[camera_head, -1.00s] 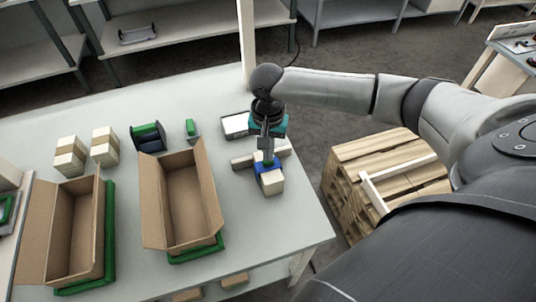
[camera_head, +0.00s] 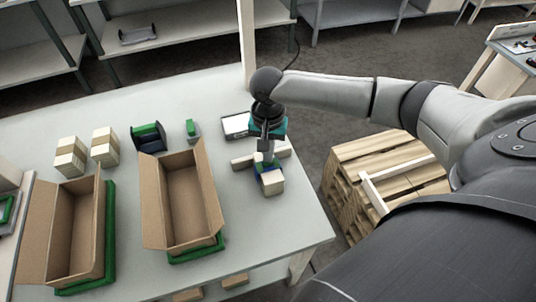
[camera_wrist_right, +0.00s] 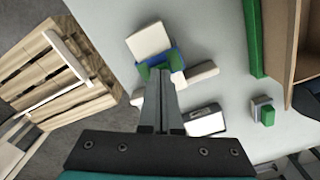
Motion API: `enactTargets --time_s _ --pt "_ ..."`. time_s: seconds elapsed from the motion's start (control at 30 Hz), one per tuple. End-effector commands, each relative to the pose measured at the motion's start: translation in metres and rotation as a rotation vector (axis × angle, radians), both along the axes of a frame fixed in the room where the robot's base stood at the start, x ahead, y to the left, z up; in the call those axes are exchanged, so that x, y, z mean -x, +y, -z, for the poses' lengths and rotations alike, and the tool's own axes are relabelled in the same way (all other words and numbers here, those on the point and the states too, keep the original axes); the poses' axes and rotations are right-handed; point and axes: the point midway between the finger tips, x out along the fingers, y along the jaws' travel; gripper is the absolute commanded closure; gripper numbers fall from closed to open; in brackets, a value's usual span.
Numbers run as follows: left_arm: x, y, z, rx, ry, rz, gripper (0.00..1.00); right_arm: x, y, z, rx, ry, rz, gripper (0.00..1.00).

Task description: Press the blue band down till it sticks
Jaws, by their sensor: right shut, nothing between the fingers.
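The blue band (camera_head: 261,170) lies across a cream block (camera_head: 272,184) near the right edge of the table. In the right wrist view the blue band (camera_wrist_right: 169,57) crosses the cream block (camera_wrist_right: 150,40), with green patches beside the fingertips; I cannot tell what they belong to. My right gripper (camera_head: 265,157) points down at the band, shut and empty. In the right wrist view its fingertips (camera_wrist_right: 160,74) overlap the band's near edge; whether they touch it is unclear. The gripper hides part of the band. My left gripper is not in view.
Pale bars (camera_head: 243,161) lie close behind the block. A white-topped device (camera_head: 235,125) stands farther back. Two open cardboard boxes on green trays (camera_head: 196,251) are to the left, near small cartons (camera_head: 70,157). A wooden pallet stack (camera_head: 385,160) stands off the table's right.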

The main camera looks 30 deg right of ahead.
Motion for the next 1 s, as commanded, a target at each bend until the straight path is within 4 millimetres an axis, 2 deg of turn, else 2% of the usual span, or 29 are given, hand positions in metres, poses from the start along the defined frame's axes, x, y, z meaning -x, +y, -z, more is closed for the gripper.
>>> enactTargets --time_s 1.0 --pt "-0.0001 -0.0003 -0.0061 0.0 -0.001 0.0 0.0 0.003 0.0005 0.0036 0.001 0.008 -0.002 1.0"
